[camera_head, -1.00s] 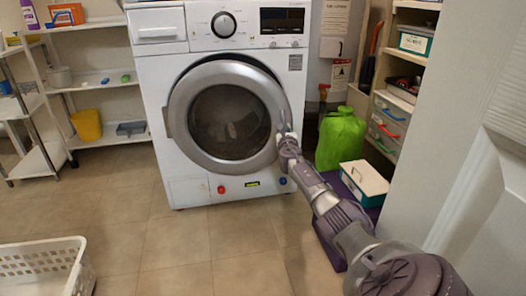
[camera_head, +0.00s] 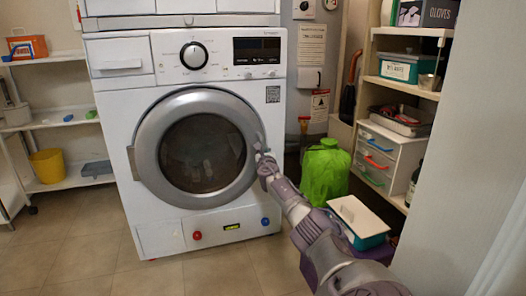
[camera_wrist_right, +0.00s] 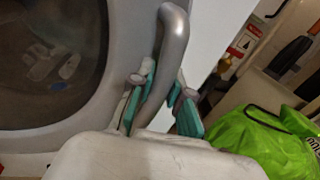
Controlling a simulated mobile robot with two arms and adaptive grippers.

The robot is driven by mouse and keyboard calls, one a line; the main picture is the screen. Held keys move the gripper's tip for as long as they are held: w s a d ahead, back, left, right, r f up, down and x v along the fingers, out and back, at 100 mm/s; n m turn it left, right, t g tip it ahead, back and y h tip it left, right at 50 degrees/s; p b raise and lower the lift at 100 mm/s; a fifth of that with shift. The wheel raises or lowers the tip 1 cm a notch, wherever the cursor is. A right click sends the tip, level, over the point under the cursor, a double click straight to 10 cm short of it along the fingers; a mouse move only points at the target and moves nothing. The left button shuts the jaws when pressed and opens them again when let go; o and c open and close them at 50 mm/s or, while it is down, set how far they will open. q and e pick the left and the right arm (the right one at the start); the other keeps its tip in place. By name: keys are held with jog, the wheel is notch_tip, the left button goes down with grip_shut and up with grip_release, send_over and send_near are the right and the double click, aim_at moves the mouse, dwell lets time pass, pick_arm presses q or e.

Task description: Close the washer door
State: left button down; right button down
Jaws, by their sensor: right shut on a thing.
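The white washer (camera_head: 215,80) stands in the middle of the head view. Its round door (camera_head: 152,140) has a grey ring and dark glass, and lies flush or nearly flush with the front; a small gap cannot be ruled out. My right gripper (camera_head: 265,160) is at the door's right edge. In the right wrist view, the curved grey door handle (camera_wrist_right: 173,45) passes between the teal finger pads of my right gripper (camera_wrist_right: 158,105), which is shut on it. The glass (camera_wrist_right: 55,60) shows at the left there. My left gripper is not in view.
A green bag (camera_head: 325,172) and a white-lidded teal box (camera_head: 358,220) sit right of the washer, close to my right arm. The floor (camera_head: 85,235) in front is clear.

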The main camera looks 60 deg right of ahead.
jog(key=c, duration=1.5)
grip_release()
jog(key=shift+r, duration=0.2)
jog(key=shift+c, duration=0.2)
jog(key=o, duration=0.4)
jog(key=shift+w+f, duration=0.25)
jog(key=shift+o, duration=0.2)
jog(key=shift+s+d+r, duration=0.1)
jog(key=shift+r, duration=0.25)
notch_tip(320, 180, up, 9)
jog(key=shift+r, duration=0.2)
jog(key=shift+r, duration=0.1)
